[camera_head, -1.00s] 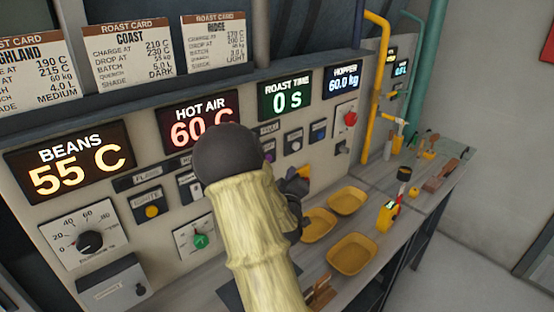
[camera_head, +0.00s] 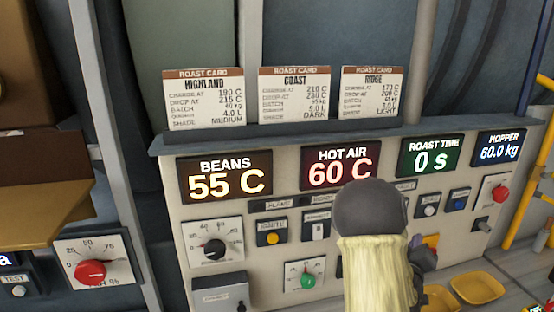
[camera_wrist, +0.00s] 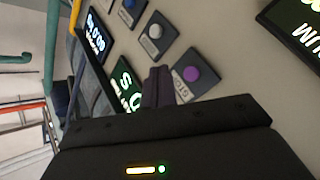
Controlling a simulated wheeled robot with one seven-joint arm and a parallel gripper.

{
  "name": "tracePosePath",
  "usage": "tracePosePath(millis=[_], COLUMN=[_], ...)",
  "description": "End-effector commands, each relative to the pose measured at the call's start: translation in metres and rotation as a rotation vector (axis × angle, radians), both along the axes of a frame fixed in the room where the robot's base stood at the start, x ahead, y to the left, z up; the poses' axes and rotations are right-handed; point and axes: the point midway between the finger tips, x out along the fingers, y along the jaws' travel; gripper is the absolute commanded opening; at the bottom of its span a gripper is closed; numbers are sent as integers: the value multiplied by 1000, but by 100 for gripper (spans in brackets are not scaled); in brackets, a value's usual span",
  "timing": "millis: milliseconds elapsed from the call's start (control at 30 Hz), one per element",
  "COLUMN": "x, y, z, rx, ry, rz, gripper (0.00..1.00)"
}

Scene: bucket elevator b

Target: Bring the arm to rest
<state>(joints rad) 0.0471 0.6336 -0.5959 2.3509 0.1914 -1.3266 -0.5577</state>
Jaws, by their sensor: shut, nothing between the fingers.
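My arm, with a pale ribbed sleeve and a dark round joint, rises in front of the control panel (camera_head: 265,235) in the head view. My gripper (camera_wrist: 158,82) shows in the wrist view with its dark fingers together and nothing between them. The fingers point at the panel near a purple button (camera_wrist: 192,73); I cannot tell whether they touch it. In the head view most of the gripper is hidden behind my arm.
Roast cards (camera_head: 295,95) stand on the ledge above the panel. A red knob (camera_head: 90,272) is on a separate panel at left. Yellow trays (camera_head: 478,289) lie on the counter at lower right. A yellow pipe (camera_head: 528,190) runs at the right edge.

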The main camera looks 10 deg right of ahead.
Motion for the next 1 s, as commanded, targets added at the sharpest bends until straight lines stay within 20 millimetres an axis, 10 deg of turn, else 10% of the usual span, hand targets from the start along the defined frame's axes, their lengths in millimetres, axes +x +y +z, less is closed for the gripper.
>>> tracePosePath(millis=[267,567,1000], x=[7,-14,-128], y=[47,151,292], z=[-32,-72,-83], rx=[323,773,1112], ry=[85,319,819], rz=[47,110,84], gripper=[0,0,0])
